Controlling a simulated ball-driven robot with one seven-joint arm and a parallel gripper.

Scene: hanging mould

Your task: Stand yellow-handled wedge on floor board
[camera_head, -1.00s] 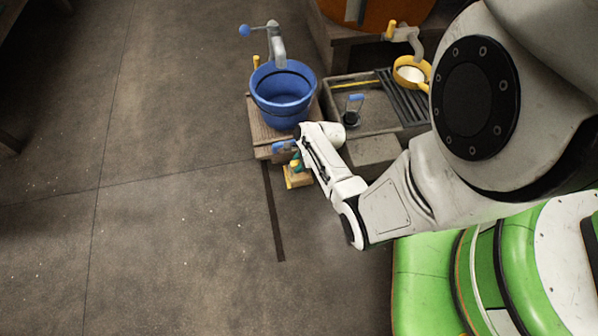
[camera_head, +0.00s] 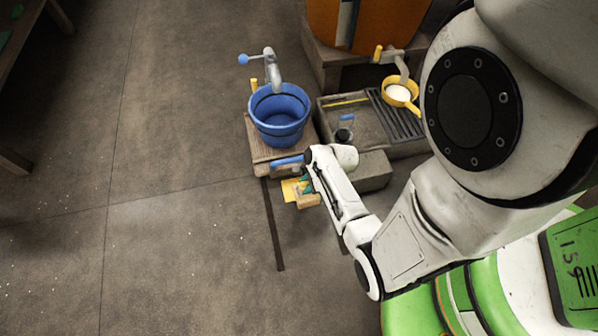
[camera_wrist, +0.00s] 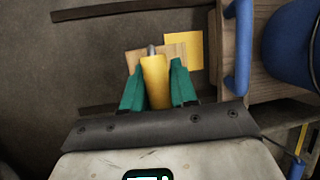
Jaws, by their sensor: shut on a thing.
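My gripper (camera_wrist: 154,85) has teal fingers and is shut on the yellow handle (camera_wrist: 155,78) of the wedge. The wedge's wooden body (camera_wrist: 174,53) shows beyond the fingertips in the wrist view and beside my wrist in the head view (camera_head: 307,201). A flat yellow square (camera_head: 290,189), possibly the floor board, lies left of and behind the wedge; it also shows in the wrist view (camera_wrist: 197,52), partly beside the wooden body. Whether the wedge touches the floor or the square, I cannot tell. My wrist hides the handle in the head view.
A wooden stand (camera_head: 262,154) with a blue bucket (camera_head: 280,128) and a blue handle (camera_head: 287,161) is just behind the wedge. A grey drain tray (camera_head: 368,126) stands to its right.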

